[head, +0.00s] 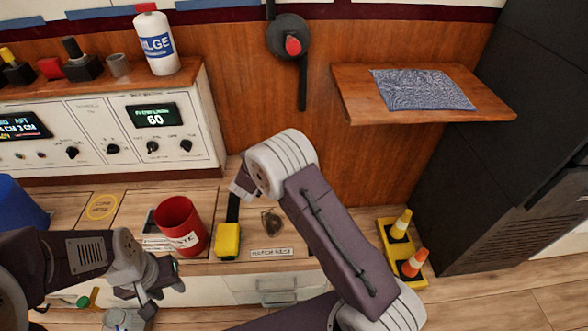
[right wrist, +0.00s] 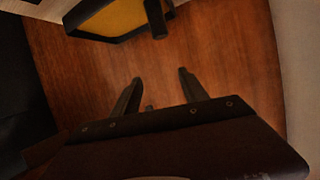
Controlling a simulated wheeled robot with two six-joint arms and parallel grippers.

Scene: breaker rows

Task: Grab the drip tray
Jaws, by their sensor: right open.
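No drip tray can be picked out for certain. In the right wrist view, a dark-rimmed shape with a yellow inside (right wrist: 115,18) lies at the top, with a dark bar beside it. I cannot tell whether it is the tray. My right gripper (right wrist: 158,80) is open and empty below this shape, over a brown wood surface. In the head view, the right arm's wrist hides part of the counter. My left gripper (head: 150,292) is low at the left, near the red bin (head: 181,226); its finger gap is unclear.
A yellow block (head: 228,240) stands on the counter near my right wrist. A wooden shelf (head: 350,92) holds a grey cloth (head: 425,89). A white bottle (head: 156,42) stands on the instrument panel. The floor at lower right is clear.

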